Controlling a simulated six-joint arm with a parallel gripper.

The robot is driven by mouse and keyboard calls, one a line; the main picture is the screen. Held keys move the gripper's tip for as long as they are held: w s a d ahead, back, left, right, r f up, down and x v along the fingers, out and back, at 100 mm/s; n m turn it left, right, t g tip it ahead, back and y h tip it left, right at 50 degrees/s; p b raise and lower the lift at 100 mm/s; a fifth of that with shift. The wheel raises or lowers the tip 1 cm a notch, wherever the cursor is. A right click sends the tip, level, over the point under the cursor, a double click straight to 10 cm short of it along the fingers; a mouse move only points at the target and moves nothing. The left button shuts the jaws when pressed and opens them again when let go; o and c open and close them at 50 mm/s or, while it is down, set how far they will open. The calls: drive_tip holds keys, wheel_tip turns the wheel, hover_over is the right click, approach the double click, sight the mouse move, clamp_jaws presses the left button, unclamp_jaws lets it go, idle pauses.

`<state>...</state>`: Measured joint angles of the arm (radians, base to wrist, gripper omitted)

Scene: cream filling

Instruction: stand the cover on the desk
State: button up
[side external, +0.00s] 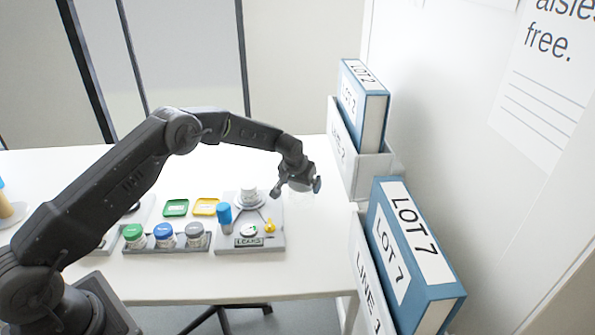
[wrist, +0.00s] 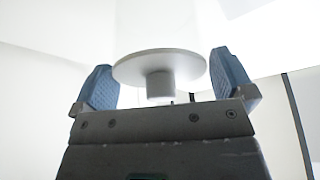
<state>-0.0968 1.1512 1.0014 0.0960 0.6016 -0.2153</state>
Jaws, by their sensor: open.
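My gripper (side external: 298,189) is out over the right part of the white desk (side external: 310,265), with its fingers apart. A faint, clear shape (side external: 301,201), perhaps the cover, shows just below and between the fingers in the side view; its outline is too faint to tell whether it touches the desk. In the wrist view, a pale grey round disc on a short stem (wrist: 160,68) is between the two blue finger pads of the open gripper (wrist: 172,82). I cannot tell whether this disc is part of the cover.
Further left are lidded jars (side external: 165,236) and green (side external: 175,207) and yellow (side external: 206,206) trays. Blue binders (side external: 363,100) stand right.

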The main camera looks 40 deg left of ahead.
drive_tip(key=s+d+r+m, duration=0.1)
drive_tip(key=s+d+r, duration=0.1)
drive_tip(key=s+r, duration=1.05)
drive_tip(key=s+d+r, duration=0.3)
drive_tip(key=s+r, duration=0.7)
drive_tip(key=r, duration=0.6)
drive_tip(key=s+d+m+t+h, duration=0.1)
drive_tip(key=s+d, duration=0.1)
drive_tip(key=s, duration=2)
drive_tip(key=shift+d+f+m, duration=0.15)
drive_tip(key=shift+m, duration=0.25)
